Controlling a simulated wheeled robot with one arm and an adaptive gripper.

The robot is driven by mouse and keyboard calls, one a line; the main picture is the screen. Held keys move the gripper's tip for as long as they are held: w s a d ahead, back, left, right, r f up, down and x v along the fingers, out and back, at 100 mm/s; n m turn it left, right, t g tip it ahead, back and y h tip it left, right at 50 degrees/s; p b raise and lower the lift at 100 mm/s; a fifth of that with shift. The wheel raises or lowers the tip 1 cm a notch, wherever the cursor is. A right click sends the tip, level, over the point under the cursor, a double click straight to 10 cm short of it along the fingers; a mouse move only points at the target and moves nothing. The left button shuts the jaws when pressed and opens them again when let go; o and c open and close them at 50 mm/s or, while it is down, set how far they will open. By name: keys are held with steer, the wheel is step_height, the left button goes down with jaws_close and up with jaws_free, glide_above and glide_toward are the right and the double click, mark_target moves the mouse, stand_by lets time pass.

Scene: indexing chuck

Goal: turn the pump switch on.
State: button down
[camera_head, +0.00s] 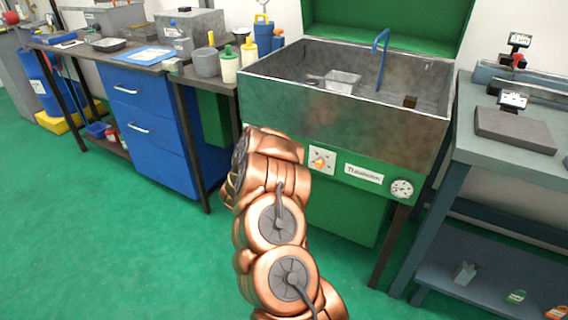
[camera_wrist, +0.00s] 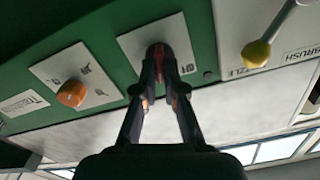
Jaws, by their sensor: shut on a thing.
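In the wrist view, my gripper (camera_wrist: 161,74) is shut on a small dark red switch (camera_wrist: 158,51) on a white plate (camera_wrist: 130,42). The plate is set in the green front panel, and part of its lettering shows beside the fingers. The fingertips cover much of the switch, so its exact position cannot be read. In the head view, my arm hides the gripper and this switch.
An orange knob (camera_wrist: 72,93) on its own plate sits left of my gripper in the wrist view; it also shows in the head view (camera_head: 319,163). A yellow-tipped lever (camera_wrist: 257,52) is close on the right. The metal sink (camera_head: 340,124) stands above the panel.

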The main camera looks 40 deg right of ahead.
steer(key=shift+m+b, duration=0.95)
steer(key=shift+m, duration=0.25)
steer(key=c, duration=1.3)
jaws_free()
steer(key=shift+o, duration=0.2)
steer(key=v, duration=1.2)
